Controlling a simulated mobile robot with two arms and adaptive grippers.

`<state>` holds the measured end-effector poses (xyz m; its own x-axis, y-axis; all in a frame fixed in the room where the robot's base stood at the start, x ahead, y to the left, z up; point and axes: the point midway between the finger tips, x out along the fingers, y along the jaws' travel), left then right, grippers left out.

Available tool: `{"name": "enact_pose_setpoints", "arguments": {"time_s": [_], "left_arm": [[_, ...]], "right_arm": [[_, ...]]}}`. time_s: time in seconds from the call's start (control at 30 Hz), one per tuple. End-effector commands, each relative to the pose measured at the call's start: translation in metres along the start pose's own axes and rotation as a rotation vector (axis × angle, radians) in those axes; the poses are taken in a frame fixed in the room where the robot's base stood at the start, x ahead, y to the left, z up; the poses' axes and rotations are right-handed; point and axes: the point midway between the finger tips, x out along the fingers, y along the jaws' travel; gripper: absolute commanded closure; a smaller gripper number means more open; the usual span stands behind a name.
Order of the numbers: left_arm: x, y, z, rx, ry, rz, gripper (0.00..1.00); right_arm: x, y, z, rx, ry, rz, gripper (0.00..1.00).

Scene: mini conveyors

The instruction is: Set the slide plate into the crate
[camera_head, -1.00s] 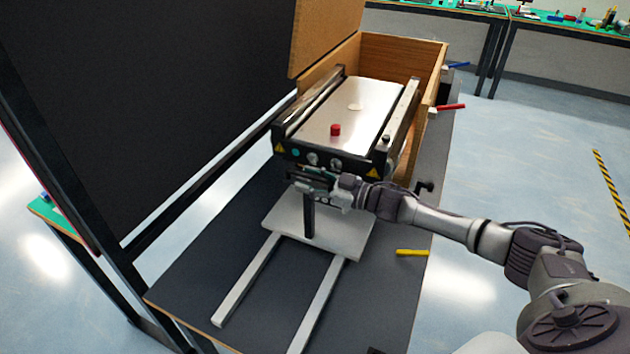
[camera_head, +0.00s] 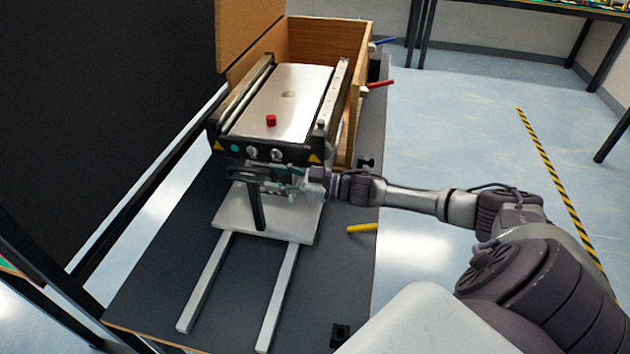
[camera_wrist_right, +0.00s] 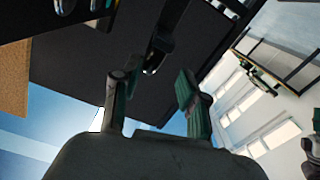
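A pale plate (camera_head: 285,218) with an upright black post (camera_head: 257,205) lies on two metal rails; I take it to be the slide plate. A conveyor unit with a silver top (camera_head: 285,100), red knob and black front stands above and behind it, its far part inside the wooden crate (camera_head: 358,60). My right gripper (camera_head: 272,182) is beside the post, just below the unit's front. In the right wrist view its fingers (camera_wrist_right: 155,102) are apart, with a dark bar (camera_wrist_right: 165,35) ahead between them; contact cannot be told. My left gripper is not in view.
The rails (camera_head: 279,300) run toward the front of the dark table (camera_head: 180,260). A yellow handle (camera_head: 362,228) sticks out at the right edge, with red (camera_head: 380,83) and blue ones farther back. A large black panel (camera_head: 90,120) stands at left. The floor at right is clear.

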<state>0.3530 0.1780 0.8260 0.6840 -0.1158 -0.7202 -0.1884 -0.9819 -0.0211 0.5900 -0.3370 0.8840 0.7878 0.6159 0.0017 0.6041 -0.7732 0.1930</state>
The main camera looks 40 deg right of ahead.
Motion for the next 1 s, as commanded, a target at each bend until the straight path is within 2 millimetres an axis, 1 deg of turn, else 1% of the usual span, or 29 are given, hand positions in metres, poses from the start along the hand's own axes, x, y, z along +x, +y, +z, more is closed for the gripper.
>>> {"name": "enact_pose_setpoints", "arguments": {"time_s": [0.1, 1.0], "left_arm": [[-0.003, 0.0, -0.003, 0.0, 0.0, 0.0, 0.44], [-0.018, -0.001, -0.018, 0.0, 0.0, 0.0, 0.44]], "right_arm": [[-0.01, 0.0, 0.0, -0.001, -0.004, -0.001, 0.59], [-0.072, 0.001, -0.001, -0.002, -0.003, 0.001, 0.59]]}}
